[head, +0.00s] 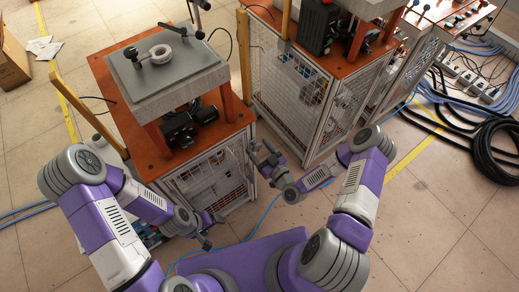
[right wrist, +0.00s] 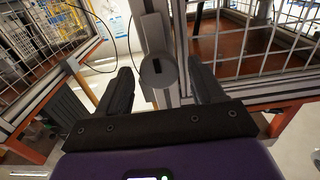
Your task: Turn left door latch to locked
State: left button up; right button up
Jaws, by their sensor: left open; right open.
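A grey door latch (right wrist: 158,72) with a dark slot in its rounded face is mounted on a metal frame post in the right wrist view. My right gripper (right wrist: 160,90) is open, with one finger on each side of the latch; whether either finger touches it I cannot tell. In the head view my right gripper (head: 262,152) is at the front right corner of the near heater cabinet (head: 208,182), and the latch is hidden or too small to make out. My left gripper (head: 211,231) is open and empty, low in front of the cabinet.
Wire mesh panels flank the post in the right wrist view. A second caged cabinet (head: 290,90) stands close on the right in the head view. Black cables (head: 495,145) lie on the floor at far right, and a thin blue hose (head: 262,218) runs below my arms.

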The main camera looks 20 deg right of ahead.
jog(key=c, duration=1)
jog(key=shift+m, duration=0.3)
jog(key=m+b, duration=0.1)
jog(key=m, duration=0.2)
jog(key=shift+d+f+m+b, duration=0.1)
jog(key=shift+m+b, duration=0.2)
jog(key=shift+m, duration=0.1)
jog(key=m+b, duration=0.1)
jog(key=m, duration=0.3)
jog(key=m+b, duration=0.1)
jog(key=m, duration=0.4)
jog(key=shift+d+f+b, duration=0.1)
jog(key=shift+b, duration=0.2)
jog(key=shift+m+b, duration=0.55)
jog(key=shift+m, duration=1.65)
